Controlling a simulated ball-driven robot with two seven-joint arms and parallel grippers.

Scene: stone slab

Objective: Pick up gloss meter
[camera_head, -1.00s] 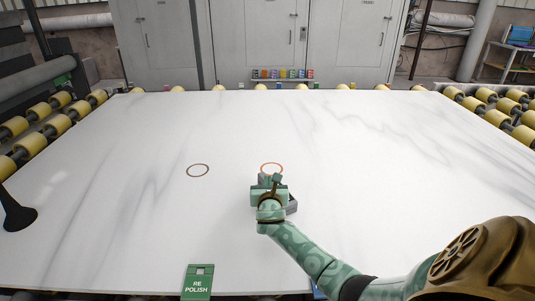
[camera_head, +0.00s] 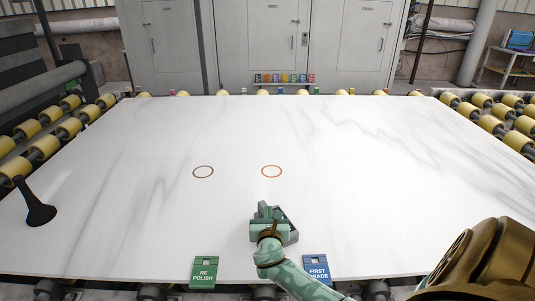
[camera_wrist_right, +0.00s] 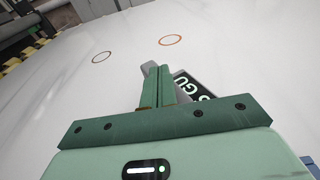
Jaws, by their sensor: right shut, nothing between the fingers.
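The gloss meter (camera_head: 288,224) looks like a small grey device on the white slab, mostly hidden by my right gripper. In the right wrist view its dark display (camera_wrist_right: 192,86) shows the letters "GU", beside and partly behind the fingers. My right gripper (camera_head: 265,212) is shut, with its fingers (camera_wrist_right: 158,88) together and nothing between them. It is right at the meter; I cannot tell whether they touch. My left gripper is not in view.
The slab (camera_head: 360,180) carries a brown ring (camera_head: 203,172) and an orange ring (camera_head: 271,171). A green "RE POLISH" plate (camera_head: 205,273) and a blue "FIRST GRADE" plate (camera_head: 317,270) are at the front edge. A black flared object (camera_head: 38,211) stands at left. The slab's right side is clear.

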